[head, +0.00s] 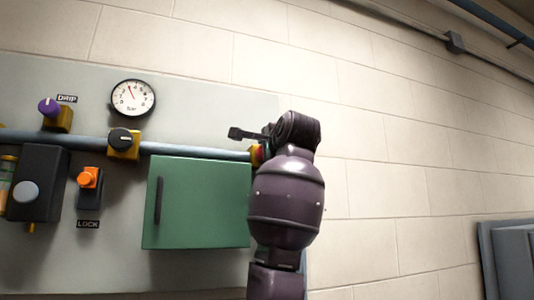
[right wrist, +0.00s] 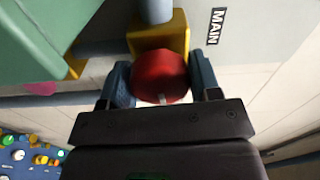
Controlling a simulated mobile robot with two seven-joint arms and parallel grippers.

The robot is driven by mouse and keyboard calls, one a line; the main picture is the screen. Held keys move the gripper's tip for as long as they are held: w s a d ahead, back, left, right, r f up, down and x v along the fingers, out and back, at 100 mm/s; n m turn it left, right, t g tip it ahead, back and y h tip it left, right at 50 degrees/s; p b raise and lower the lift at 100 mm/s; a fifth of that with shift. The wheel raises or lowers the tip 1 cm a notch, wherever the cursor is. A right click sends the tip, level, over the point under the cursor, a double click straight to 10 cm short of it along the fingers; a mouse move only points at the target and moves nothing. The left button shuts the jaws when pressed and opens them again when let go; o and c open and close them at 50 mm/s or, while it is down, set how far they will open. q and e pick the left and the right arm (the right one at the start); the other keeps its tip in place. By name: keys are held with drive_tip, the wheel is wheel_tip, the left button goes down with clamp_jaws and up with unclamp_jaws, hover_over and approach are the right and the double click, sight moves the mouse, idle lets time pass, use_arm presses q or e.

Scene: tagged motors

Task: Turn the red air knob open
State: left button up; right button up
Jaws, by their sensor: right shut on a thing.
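The red knob (right wrist: 160,75) sits on a yellow valve block (right wrist: 168,38) at the end of the blue-grey pipe. A white mark shows on its near face, low in the right wrist view. My right gripper (right wrist: 158,84) is shut on the knob, with one finger on each side of it. In the head view my right arm hides most of the knob and its block. My left gripper is not in view.
A green cabinet door (head: 204,203) is just left of my right arm. A gauge (head: 132,98), a black knob (head: 123,136), a purple knob (head: 49,107) and an orange LOCK knob (head: 89,178) are farther left. A MAIN label (right wrist: 216,28) is beside the valve. Bare wall lies to the right.

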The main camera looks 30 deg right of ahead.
drive_tip(key=shift+m, duration=0.6)
drive_tip(key=o, duration=0.9)
drive_tip(key=shift+s, duration=0.15)
drive_tip(key=b+v, duration=0.2)
drive_tip(key=v, duration=0.8)
drive_tip(key=shift+s+a, duration=0.15)
drive_tip(key=shift+s, duration=0.1)
